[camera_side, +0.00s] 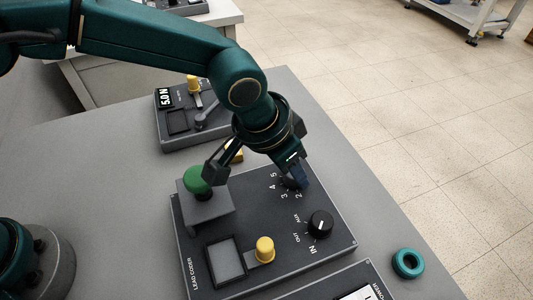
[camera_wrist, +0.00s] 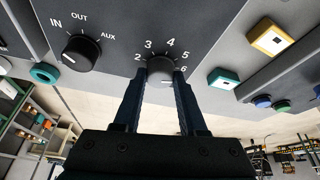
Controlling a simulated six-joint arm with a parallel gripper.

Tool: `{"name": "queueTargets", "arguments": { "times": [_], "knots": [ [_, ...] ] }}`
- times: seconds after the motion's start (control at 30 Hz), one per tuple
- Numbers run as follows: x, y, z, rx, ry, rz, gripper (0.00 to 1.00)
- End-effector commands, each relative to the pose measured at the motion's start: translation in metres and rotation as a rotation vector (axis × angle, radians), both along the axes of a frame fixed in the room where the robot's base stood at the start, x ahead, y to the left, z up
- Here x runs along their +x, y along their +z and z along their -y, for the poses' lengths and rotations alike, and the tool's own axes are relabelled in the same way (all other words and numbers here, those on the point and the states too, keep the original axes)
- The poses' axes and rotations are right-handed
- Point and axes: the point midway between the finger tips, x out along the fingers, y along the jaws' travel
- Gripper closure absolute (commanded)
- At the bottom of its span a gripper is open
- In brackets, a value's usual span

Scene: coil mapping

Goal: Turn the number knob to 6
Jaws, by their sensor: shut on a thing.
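The number knob (camera_wrist: 160,68) is a dark round knob on the dark panel of the lead coder (camera_side: 210,274). The numbers 2 to 6 are printed around it in the wrist view. My gripper (camera_wrist: 160,76) is shut on the knob, with one blue-black finger on each side. In the side view my gripper (camera_side: 296,178) comes down on the knob from above and mostly hides it. A small pale mark shows at the knob's lower edge in the wrist view, but I cannot tell clearly which number the knob points to.
The IN/OUT/AUX knob (camera_side: 320,223) stands close by on the same panel. A green knob (camera_side: 197,180) on a raised block and a yellow knob (camera_side: 265,249) are also on it. A teal ring (camera_side: 408,263) lies on the table to the right. Another device (camera_side: 190,118) stands behind.

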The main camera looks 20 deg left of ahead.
Motion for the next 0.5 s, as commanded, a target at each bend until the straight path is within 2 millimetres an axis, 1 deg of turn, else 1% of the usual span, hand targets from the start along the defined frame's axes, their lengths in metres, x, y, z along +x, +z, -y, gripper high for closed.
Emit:
{"name": "queueTargets", "arguments": {
  "times": [0.2, 0.5],
  "knots": [
    [0.0004, 0.0005, -0.0013, 0.001, -0.095, -0.001, 1.0],
    [0.0005, 0.0009, -0.0009, 0.001, -0.144, -0.001, 1.0]
  ]
}}
